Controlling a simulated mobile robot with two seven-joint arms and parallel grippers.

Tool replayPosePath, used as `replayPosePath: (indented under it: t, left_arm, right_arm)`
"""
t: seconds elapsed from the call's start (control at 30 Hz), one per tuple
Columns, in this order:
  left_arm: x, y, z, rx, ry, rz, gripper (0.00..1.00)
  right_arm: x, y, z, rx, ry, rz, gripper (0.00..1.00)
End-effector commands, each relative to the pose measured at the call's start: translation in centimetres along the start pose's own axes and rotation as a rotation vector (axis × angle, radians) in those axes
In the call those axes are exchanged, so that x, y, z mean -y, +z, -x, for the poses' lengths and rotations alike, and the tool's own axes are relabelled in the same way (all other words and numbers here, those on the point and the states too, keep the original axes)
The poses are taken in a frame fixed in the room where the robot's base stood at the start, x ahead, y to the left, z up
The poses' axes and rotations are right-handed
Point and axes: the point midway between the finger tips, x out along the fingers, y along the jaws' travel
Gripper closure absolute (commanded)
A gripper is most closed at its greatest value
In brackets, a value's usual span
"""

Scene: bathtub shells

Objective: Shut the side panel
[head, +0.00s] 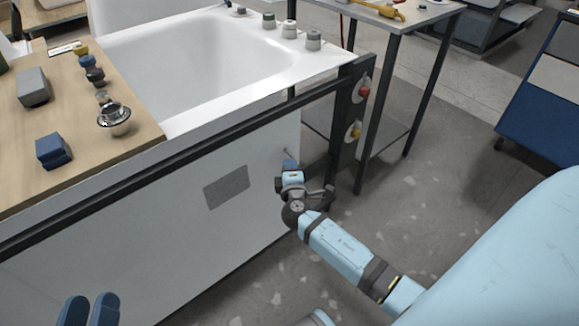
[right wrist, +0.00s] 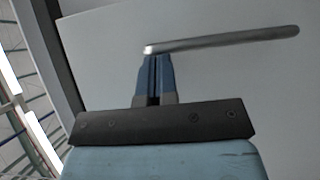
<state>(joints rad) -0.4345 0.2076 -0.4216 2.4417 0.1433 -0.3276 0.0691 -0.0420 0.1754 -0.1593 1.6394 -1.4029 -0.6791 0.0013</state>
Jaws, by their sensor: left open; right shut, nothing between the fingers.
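The white side panel (head: 140,240) is on the tub's long side, under a dark rail, with a grey patch on it. It also fills much of the right wrist view (right wrist: 220,85). I cannot tell how far it stands from its frame. My right gripper (head: 289,163) is at the panel's right end. In the right wrist view its blue fingers (right wrist: 155,68) are shut and empty, tips at the left end of a metal bar handle (right wrist: 230,39); contact is unclear. My left gripper (head: 90,308) is open and empty at the lower left, in front of the panel.
The white tub (head: 190,65) is above the panel, with a wooden board (head: 60,110) holding several fittings at its left. A dark post (head: 348,120) carries red and yellow knobs. A metal table (head: 410,15) stands behind. Floor at the right is partly clear.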

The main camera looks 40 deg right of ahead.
Motion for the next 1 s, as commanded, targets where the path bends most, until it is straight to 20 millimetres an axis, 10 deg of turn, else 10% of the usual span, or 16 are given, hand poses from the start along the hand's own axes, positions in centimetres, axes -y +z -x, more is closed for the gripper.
replayPosePath:
  t: [1.0]
  left_arm:
    - [0.8, 5.4, 0.4, 0.176, 0.017, 0.002, 0.57]
  right_arm:
    - [-0.1, 16.8, -11.3, 0.001, 0.002, 0.000, 1.00]
